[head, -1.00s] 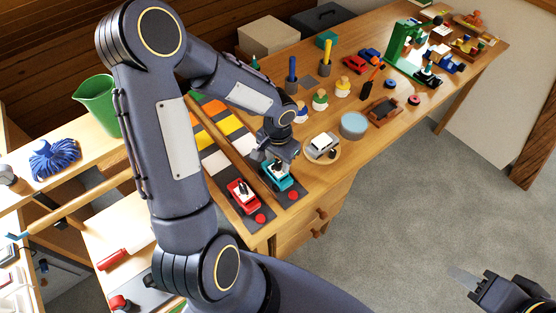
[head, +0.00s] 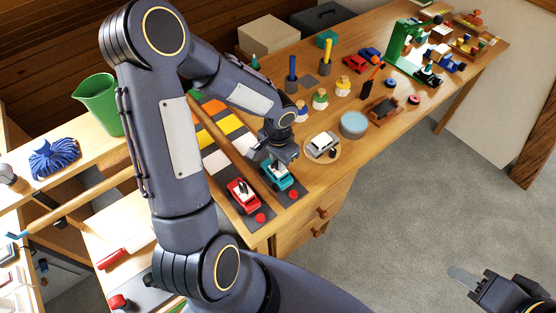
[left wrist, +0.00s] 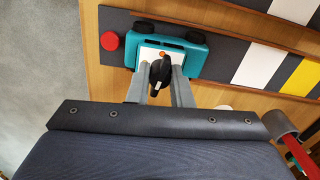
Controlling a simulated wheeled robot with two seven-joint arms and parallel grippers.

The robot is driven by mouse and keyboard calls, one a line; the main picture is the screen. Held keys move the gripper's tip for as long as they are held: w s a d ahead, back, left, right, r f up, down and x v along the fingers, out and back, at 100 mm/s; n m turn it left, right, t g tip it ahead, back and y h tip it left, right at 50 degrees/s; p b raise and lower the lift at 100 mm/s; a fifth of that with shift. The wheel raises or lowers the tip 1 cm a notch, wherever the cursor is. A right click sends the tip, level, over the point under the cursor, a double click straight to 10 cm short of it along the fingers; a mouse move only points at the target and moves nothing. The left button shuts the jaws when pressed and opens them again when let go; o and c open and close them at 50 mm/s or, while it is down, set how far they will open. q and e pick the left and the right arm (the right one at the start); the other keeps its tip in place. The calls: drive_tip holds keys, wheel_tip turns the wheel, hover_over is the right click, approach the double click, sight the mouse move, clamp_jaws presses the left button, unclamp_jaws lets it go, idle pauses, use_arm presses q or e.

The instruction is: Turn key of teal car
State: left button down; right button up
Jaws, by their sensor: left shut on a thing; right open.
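The teal car (head: 277,176) stands on the dark strip near the front left of the workbench. In the left wrist view the teal car (left wrist: 190,52) has a white top plate with a small orange dot and a black key (left wrist: 160,74) standing up from it. My left gripper (head: 280,160) is directly over the car. In the left wrist view its two fingers (left wrist: 161,88) are on either side of the key, shut on it. My right gripper (head: 484,285) is open and empty, low at the right over the floor.
A red car (head: 243,195) stands just left of the teal car, with red buttons (head: 260,218) at the strip ends. A silver car (head: 322,143) sits on a round wooden plate to the right. A wooden rail (head: 222,128) runs along the coloured strips behind.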

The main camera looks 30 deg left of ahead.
use_arm(q)
drive_tip(key=c, duration=1.3)
unclamp_jaws()
drive_tip(key=shift+r, duration=0.15)
wheel_tip(320, 180, up, 8)
drive_tip(key=shift+f, duration=0.2)
